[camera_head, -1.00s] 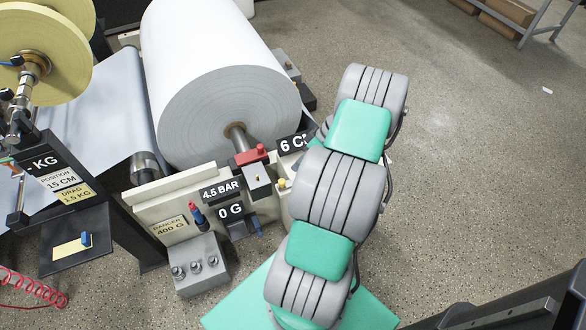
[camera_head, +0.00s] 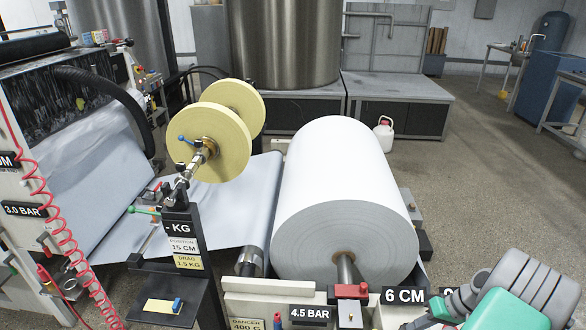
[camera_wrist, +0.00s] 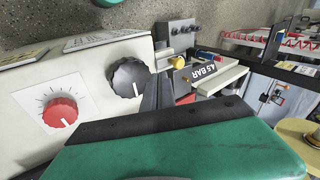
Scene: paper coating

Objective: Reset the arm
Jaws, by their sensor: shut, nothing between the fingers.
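My arm (camera_head: 520,300), grey with green covers, shows at the lower right of the head view, right of the large white paper roll (camera_head: 335,190). My gripper's green body fills the bottom of the wrist view. The dark fingers of my gripper (camera_wrist: 160,94) point up from it, shut and empty. They are in front of a cream panel with a black knob (camera_wrist: 130,77) and a red knob (camera_wrist: 60,112). I cannot tell whether they touch it. The fingertips are not clear in the head view.
A stand with yellow discs (camera_head: 210,145) and a "- KG" label stands left of the roll. The "4.5 BAR" sign (camera_head: 309,314) and "6 CM" sign (camera_head: 405,296) are in front of the roll. Bare floor (camera_head: 480,190) lies to the right.

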